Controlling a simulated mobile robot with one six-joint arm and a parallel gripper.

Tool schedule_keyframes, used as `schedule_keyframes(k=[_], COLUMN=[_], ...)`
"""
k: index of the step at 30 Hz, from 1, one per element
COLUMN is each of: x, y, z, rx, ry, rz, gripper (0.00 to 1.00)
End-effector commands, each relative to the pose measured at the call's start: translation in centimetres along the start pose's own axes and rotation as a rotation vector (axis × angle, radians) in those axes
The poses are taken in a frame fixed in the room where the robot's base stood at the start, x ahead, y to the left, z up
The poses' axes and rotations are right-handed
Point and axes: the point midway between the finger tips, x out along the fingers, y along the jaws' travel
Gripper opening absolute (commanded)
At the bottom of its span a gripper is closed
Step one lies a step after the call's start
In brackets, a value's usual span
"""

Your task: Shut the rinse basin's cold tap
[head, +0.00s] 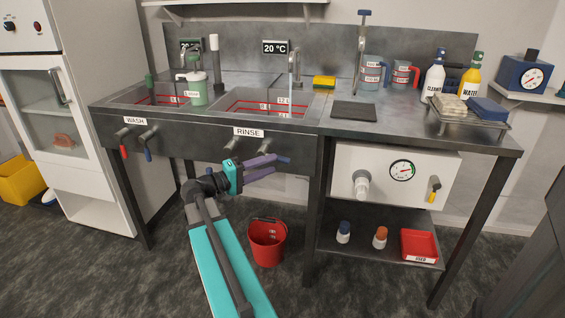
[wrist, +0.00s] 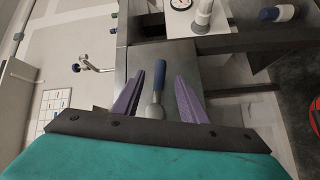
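The rinse basin (head: 262,110) is the right-hand sink, marked by a RINSE label (head: 248,132) on the bench front. Its cold tap has a blue-tipped lever (head: 284,158), which points to the right in the head view. In the wrist view the blue lever (wrist: 157,76) and its round metal base lie between the purple fingers. My gripper (head: 274,164) is open around the lever, with a gap on both sides in the wrist view (wrist: 170,72).
The wash taps, with red (head: 123,151) and blue (head: 148,154) levers, are to the left. A red bucket (head: 267,242) stands on the floor below. A white panel with a gauge (head: 402,170) is to the right, above a shelf with bottles and a red tray (head: 419,245).

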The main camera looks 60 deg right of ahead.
Motion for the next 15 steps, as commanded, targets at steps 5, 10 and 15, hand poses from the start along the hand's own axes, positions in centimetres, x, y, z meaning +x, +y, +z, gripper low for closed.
schedule_keyframes(k=[5,10,15], x=[2.5,4.6,6.0], y=[0.0,0.0,0.0], z=[0.0,0.0,0.0], rx=[0.0,0.0,0.0], ry=[-0.002,-0.002,-0.001], rz=[0.001,0.001,0.0], gripper=[0.39,0.39,0.39])
